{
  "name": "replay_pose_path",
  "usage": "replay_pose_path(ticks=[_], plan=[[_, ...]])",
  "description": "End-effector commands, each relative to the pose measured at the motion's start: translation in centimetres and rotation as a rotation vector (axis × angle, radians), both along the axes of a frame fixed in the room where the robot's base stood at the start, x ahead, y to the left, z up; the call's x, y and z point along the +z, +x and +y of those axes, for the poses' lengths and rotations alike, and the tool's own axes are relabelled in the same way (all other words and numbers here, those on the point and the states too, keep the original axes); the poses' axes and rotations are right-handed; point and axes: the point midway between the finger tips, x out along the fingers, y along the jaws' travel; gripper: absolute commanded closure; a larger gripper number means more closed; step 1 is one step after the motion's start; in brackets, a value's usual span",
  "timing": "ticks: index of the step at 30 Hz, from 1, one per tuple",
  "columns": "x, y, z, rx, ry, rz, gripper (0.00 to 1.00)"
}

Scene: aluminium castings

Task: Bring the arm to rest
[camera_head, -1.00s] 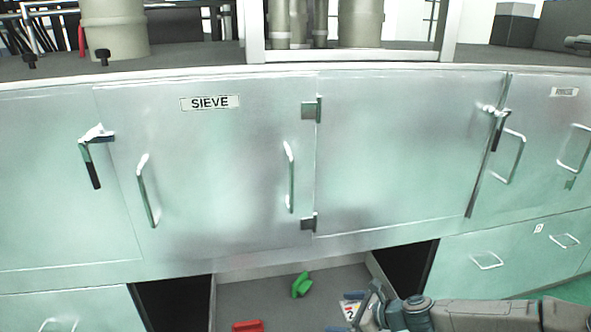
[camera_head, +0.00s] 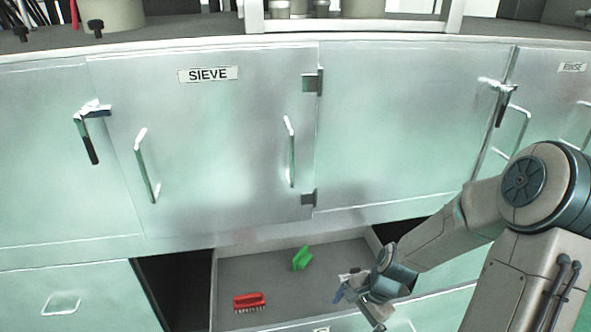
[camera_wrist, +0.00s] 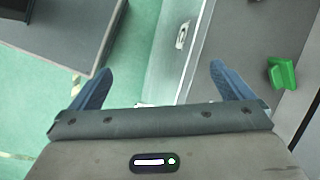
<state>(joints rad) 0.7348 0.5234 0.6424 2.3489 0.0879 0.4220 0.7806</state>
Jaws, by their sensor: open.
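My gripper (camera_head: 358,303) is at the right front part of an open drawer (camera_head: 225,285), close to its front panel. In the wrist view my gripper (camera_wrist: 158,80) has its two blue fingers wide apart with nothing between them. The drawer's front wall (camera_wrist: 188,50) runs below the gap between the fingers. My arm comes in from the right in the head view.
A green object (camera_head: 301,258) lies in the drawer and also shows in the wrist view (camera_wrist: 283,75). A red brush (camera_head: 249,301) lies nearer the front left. Above is a closed cabinet door labelled SIEVE (camera_head: 215,150) with metal handles. Green floor (camera_wrist: 40,110) is clear.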

Motion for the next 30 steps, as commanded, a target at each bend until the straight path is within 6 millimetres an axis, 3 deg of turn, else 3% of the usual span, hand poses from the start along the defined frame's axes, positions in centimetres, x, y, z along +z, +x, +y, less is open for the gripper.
replay_pose_path(ticks=[9, 21, 30], plan=[[6.9, -2.2, -1.5, 0.352, -0.237, -0.098, 0.00], [16.6, -6.6, -1.2, 0.719, -0.407, -0.262, 0.00], [20.9, -10.3, -0.9, 0.909, -0.438, -0.381, 0.00]])
